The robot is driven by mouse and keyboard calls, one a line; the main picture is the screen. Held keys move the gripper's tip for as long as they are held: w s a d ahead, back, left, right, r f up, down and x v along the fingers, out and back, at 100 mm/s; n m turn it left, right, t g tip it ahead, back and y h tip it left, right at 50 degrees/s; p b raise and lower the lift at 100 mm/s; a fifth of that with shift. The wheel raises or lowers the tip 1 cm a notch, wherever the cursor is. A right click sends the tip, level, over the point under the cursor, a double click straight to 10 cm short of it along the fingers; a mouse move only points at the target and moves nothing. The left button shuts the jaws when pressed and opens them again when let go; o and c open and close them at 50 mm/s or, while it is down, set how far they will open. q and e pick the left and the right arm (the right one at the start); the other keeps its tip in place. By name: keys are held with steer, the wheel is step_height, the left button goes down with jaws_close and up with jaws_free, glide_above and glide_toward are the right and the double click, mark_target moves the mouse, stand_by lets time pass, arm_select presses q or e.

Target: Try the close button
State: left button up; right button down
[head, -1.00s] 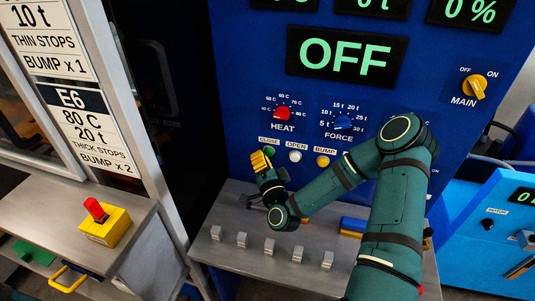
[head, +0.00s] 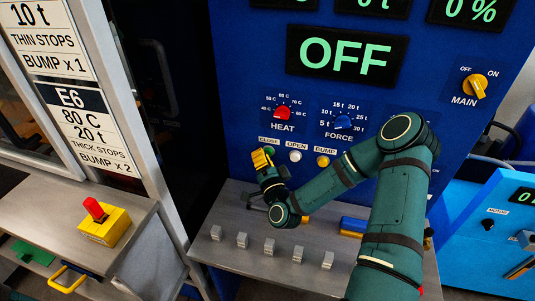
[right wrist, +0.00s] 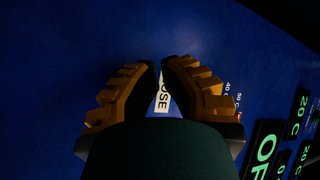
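The CLOSE label (head: 269,140) sits on the blue press panel, left of the OPEN and BUMP labels. My right gripper (head: 262,158), with yellow-orange fingers, is right below this label at the panel. It covers the place of the close button, so the button itself is hidden. Whether the fingertips touch it cannot be told. In the right wrist view the two fingers (right wrist: 160,64) have their tips close together with nothing held, and part of the CLOSE label (right wrist: 163,100) shows between them. My left gripper is not in view.
The white open button (head: 295,156) and yellow bump button (head: 322,161) are close on the right. The red heat knob (head: 283,112) and blue force knob (head: 343,121) are above. The large display (head: 343,55) reads OFF. A grey shelf (head: 235,268) with several small metal blocks lies below.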

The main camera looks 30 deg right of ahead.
steer(key=shift+w+d, duration=0.35)
stand_by(0.8)
steer(key=shift+s+a+b, duration=0.3)
steer(key=shift+s+a, duration=0.35)
steer(key=shift+a, duration=0.05)
steer(key=s+a+b, duration=0.1)
steer(key=s+a, duration=0.2)
steer(key=shift+s+a, duration=0.1)
steer(key=shift+a, duration=0.3)
stand_by(1.0)
